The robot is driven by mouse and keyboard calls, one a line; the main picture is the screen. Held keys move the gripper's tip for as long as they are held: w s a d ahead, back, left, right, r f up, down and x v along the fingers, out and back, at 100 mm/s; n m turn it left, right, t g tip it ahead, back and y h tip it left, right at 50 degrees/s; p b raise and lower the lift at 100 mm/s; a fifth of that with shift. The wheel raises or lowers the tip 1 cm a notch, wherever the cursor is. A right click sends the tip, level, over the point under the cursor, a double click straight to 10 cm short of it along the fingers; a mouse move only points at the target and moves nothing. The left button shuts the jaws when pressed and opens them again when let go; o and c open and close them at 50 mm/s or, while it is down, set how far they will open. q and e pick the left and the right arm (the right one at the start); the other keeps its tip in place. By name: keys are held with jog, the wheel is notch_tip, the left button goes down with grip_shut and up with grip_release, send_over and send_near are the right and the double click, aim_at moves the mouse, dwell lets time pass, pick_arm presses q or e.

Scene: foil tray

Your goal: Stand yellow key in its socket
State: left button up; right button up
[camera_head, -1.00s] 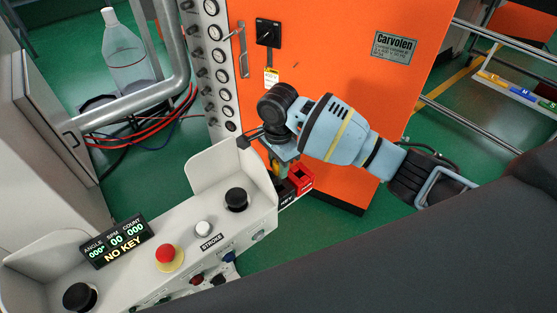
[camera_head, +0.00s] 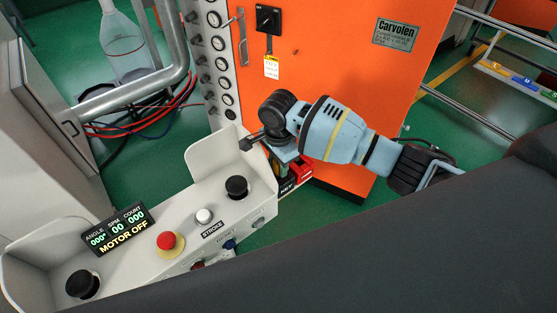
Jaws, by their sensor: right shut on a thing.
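My right gripper (camera_head: 277,157) reaches in from the right and points down at the small key box. It is shut, with its fingertips mostly hidden behind its own wrist and the console edge. The yellow key is almost wholly hidden at the fingertips, so its tilt and seating cannot be made out. The black-and-red key box (camera_head: 288,187), labelled KEY, sits at the console's right end, directly under the gripper; its socket opening is hidden. The console display (camera_head: 118,232) reads MOTOR OFF. My left gripper is not in view.
The pale console (camera_head: 195,190) carries a red stop button (camera_head: 167,241), black knobs (camera_head: 237,187) and a raised end wall beside my gripper. The orange machine cabinet (camera_head: 330,60) stands close behind my wrist. A metal pipe (camera_head: 140,90) runs at the left.

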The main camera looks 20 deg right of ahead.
jog(key=shift+f, duration=0.15)
jog(key=o, duration=1.1)
jog(key=shift+c, duration=0.2)
jog(key=shift+r, duration=3.9)
